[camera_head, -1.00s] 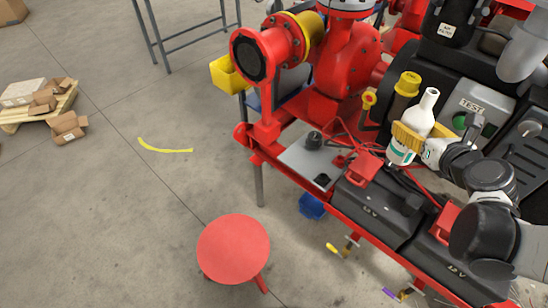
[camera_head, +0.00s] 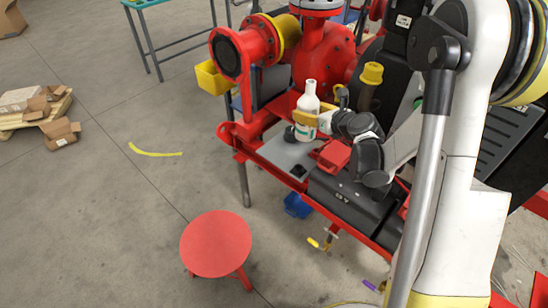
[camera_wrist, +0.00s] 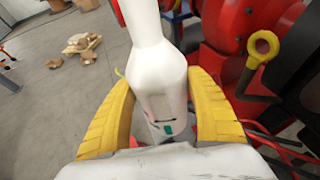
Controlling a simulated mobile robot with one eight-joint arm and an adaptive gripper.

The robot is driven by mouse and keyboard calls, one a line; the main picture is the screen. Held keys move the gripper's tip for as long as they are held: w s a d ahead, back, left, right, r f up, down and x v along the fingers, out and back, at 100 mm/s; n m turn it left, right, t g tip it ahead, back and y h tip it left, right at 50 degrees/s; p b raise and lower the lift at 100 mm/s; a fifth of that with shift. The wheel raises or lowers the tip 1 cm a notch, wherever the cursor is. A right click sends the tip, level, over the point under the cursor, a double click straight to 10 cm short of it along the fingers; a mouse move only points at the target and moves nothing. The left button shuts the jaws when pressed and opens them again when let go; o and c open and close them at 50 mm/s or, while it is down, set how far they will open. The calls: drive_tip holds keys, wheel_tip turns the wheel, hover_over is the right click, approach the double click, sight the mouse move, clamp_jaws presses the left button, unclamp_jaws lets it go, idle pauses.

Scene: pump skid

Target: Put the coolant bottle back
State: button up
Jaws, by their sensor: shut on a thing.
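The white coolant bottle (camera_head: 307,104) with a green-marked label is upright in my gripper (camera_head: 306,120), at the corner of the red skid. In the wrist view the bottle (camera_wrist: 160,75) stands between the two yellow fingers of my gripper (camera_wrist: 163,108), which are shut on its body. A grey plate (camera_head: 285,156) on the skid lies below and beside the bottle. The head view does not show clearly whether the bottle's base touches anything. A dark round fitting beside the bottle is partly hidden.
A red pump (camera_head: 325,50) with a flanged pipe stands behind the bottle. A yellow-capped dark filler (camera_head: 370,82) and black batteries (camera_head: 350,195) with red clamps are to the right. A yellow bin (camera_head: 213,78) hangs at left. A red stool (camera_head: 216,243) stands in front.

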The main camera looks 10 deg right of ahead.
drive_tip(key=f, duration=0.2)
drive_tip(key=w+f+b, duration=0.1)
drive_tip(key=f, duration=0.1)
drive_tip(key=w+d+f, duration=0.1)
drive_tip(key=f, duration=0.1)
drive_tip(key=shift+w+d+f+b, duration=0.1)
drive_tip(key=shift+w+f+b, duration=0.05)
drive_tip(key=shift+f+b, duration=0.2)
drive_tip(key=w+a+f+b, duration=0.6)
drive_tip(key=w+a+f, duration=0.1)
drive_tip(key=f, duration=0.3)
drive_tip(key=shift+w+a+f, duration=0.15)
drive_tip(key=shift+a, duration=0.4)
drive_tip(key=shift+f, duration=0.15)
drive_tip(key=o, duration=1.3)
drive_tip(key=shift+o, duration=0.2)
